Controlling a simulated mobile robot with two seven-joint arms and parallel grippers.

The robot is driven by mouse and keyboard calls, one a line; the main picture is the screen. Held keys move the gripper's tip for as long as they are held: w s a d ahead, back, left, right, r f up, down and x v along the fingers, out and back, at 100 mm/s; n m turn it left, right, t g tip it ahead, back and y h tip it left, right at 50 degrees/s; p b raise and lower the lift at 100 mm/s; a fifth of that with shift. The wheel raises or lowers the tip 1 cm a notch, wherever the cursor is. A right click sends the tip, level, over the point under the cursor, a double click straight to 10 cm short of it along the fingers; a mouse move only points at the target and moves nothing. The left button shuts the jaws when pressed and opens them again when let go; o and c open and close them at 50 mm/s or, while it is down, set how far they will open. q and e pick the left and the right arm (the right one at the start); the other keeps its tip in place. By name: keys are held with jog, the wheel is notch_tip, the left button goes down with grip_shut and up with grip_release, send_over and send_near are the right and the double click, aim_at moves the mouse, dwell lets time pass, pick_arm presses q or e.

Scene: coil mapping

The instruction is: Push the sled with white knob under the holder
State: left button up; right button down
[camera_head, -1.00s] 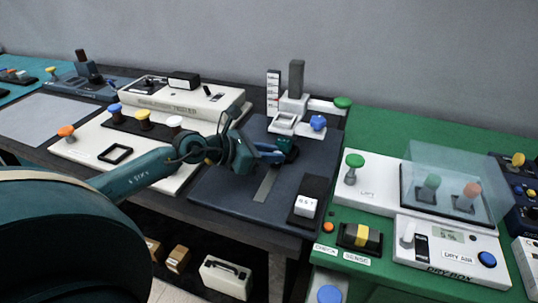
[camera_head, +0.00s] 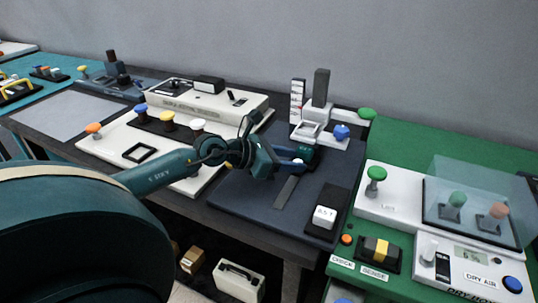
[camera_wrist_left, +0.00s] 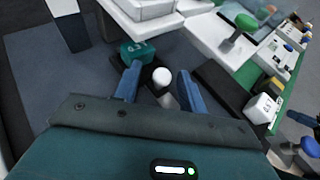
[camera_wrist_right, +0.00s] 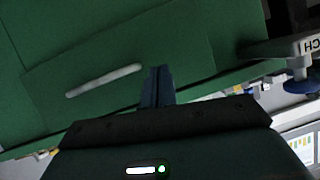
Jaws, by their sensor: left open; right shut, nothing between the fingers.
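The sled is a teal block (camera_head: 306,153) with a white knob (camera_wrist_left: 162,76), on the dark blue plate just in front of the holder. The white holder (camera_head: 308,131) carries a dark upright post. My left gripper (camera_head: 298,166) is open at the sled. In the left wrist view its fingers (camera_wrist_left: 159,84) lie on either side of the white knob, with the teal block (camera_wrist_left: 137,52) just beyond. I cannot tell whether a finger touches the knob. My right gripper (camera_wrist_right: 158,72) is shut and empty, seen against a green surface; it does not show in the head view.
A black block with a white weight (camera_head: 324,216) is at the plate's front right. The white tester (camera_head: 196,98) stands at left, the dry box (camera_head: 466,262) at right.

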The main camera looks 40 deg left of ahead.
pick_arm(q)
jog(key=v, duration=1.2)
jog(key=shift+s+a+r+p, duration=0.15)
jog(key=shift+s+r+p, duration=0.1)
jog(key=shift+p, duration=0.1)
jog(key=shift+f, duration=0.1)
